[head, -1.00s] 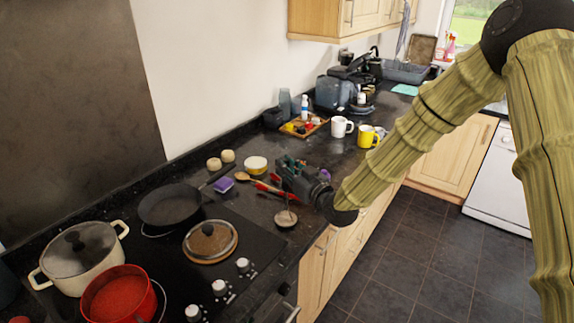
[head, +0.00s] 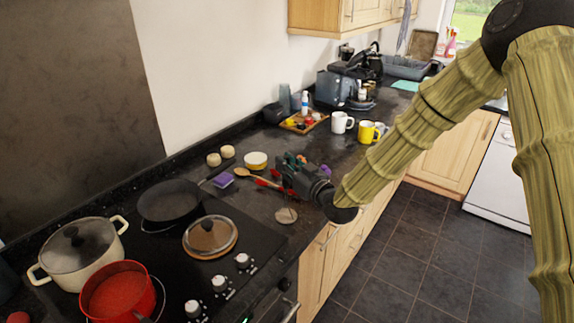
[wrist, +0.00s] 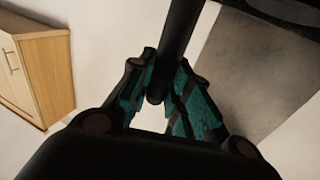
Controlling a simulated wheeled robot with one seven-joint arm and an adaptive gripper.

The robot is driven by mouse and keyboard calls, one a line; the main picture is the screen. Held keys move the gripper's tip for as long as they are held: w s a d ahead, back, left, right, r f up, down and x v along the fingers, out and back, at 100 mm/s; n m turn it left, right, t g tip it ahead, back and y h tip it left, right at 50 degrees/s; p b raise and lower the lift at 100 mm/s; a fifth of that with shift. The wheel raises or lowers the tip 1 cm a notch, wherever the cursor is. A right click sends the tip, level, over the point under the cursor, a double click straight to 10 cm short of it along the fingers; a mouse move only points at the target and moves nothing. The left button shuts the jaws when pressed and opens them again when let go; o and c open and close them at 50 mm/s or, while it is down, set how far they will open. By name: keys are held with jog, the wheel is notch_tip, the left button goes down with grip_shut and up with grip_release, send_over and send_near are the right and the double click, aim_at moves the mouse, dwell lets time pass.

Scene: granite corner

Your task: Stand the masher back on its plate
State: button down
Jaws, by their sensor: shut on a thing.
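My gripper (head: 290,166) is over the counter right of the hob, its teal-padded fingers pointing left. In the wrist view the gripper (wrist: 165,88) is shut on a dark rod, the masher's handle (wrist: 177,45), which runs up out of the frame. A small round pale plate (head: 286,216) lies on the counter near its front edge, below and a little in front of the gripper. The masher's lower end cannot be told apart in the head view, and whether it touches the plate is unclear.
White (head: 341,122) and yellow (head: 367,132) mugs stand behind.

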jog(key=c, duration=1.3)
grip_release()
jog(key=shift+o, duration=0.2)
jog(key=shift+s+d, duration=0.1)
jog(key=v, duration=1.1)
jog(key=s+d+f+m+g+h+b, duration=0.15)
jog(key=s+f, duration=0.35)
jog(key=f, duration=0.5)
jog(key=s+d+f+m+g+h, duration=0.1)
jog(key=s+d+f+g+h, duration=0.3)
jog(key=f, duration=0.6)
jog(key=s+d+f+m+g+h, duration=0.1)
jog(key=s+f+m, duration=0.1)
jog(key=s+f, duration=0.6)
jog(key=s+d+f+m+g+h, duration=0.1)
jog(key=s+d+f+g, duration=0.1)
jog(key=s+f, duration=0.3)
jog(key=s+d+f+m+g+h+b, duration=0.1)
jog(key=s+d+f+g, duration=0.2)
jog(key=s, duration=0.9)
jog(key=s+d+f+m+g+h, duration=0.1)
jog(key=s+d+f+g+h, duration=0.1)
jog(key=s+f, duration=0.6)
jog(key=shift+s+d+g, duration=0.25)
jog(key=shift+d+g, duration=0.3)
jog(key=shift+d, duration=0.65)
